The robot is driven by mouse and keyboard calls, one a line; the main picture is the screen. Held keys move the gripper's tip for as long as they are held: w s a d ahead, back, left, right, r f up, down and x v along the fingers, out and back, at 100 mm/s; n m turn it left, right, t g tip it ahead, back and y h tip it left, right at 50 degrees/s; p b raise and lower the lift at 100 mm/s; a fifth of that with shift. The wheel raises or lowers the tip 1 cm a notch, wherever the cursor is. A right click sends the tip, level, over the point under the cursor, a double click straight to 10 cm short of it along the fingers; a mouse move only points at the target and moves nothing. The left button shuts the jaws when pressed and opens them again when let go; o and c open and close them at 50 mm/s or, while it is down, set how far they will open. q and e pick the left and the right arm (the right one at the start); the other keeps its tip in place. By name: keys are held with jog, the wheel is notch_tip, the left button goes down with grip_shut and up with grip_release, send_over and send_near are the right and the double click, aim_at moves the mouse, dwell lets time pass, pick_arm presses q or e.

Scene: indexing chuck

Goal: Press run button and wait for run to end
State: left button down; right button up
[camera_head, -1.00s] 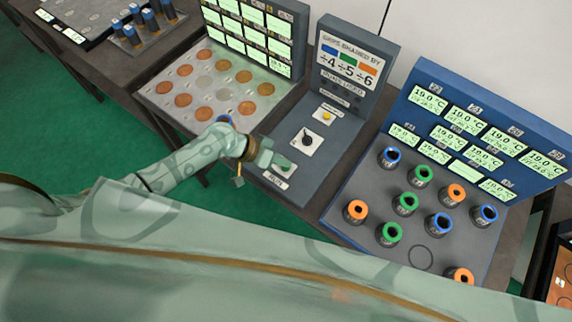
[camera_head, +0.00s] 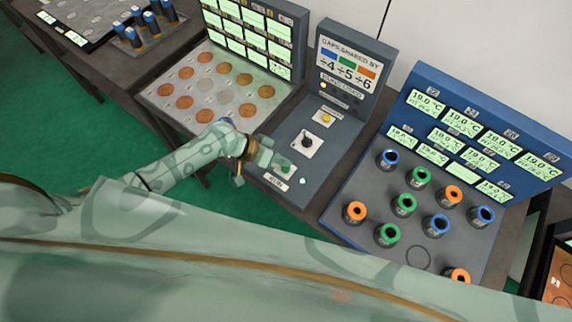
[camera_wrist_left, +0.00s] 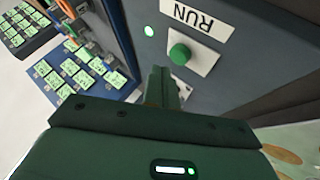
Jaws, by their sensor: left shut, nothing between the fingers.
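The green run button (camera_head: 286,168) sits on a pale plate at the front of the grey control console (camera_head: 328,160). In the left wrist view the green button (camera_wrist_left: 180,53) stands out below its RUN label (camera_wrist_left: 193,17). My left gripper (camera_head: 268,157) is shut and empty, just left of the button in the head view. Its fingertips (camera_wrist_left: 168,84) are close to the button in the wrist view; a gap seems to show, but contact is hard to judge. A small pale green lamp (camera_head: 302,181) beside the button is lit, also in the wrist view (camera_wrist_left: 149,31). My right gripper is not in view.
The console also carries a black knob (camera_head: 307,143), a yellow button (camera_head: 326,118) and a sign (camera_head: 347,66). A plate with copper discs (camera_head: 165,89) lies left. A blue-backed station (camera_head: 345,198) with ringed cylinders and displays reading 19.0 °C stands right.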

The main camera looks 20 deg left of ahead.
aim_at(282, 168)
pick_arm(q)
notch_tip(282, 168, up, 6)
jog(key=p, duration=0.5)
dwell(0.4)
dwell(0.5)
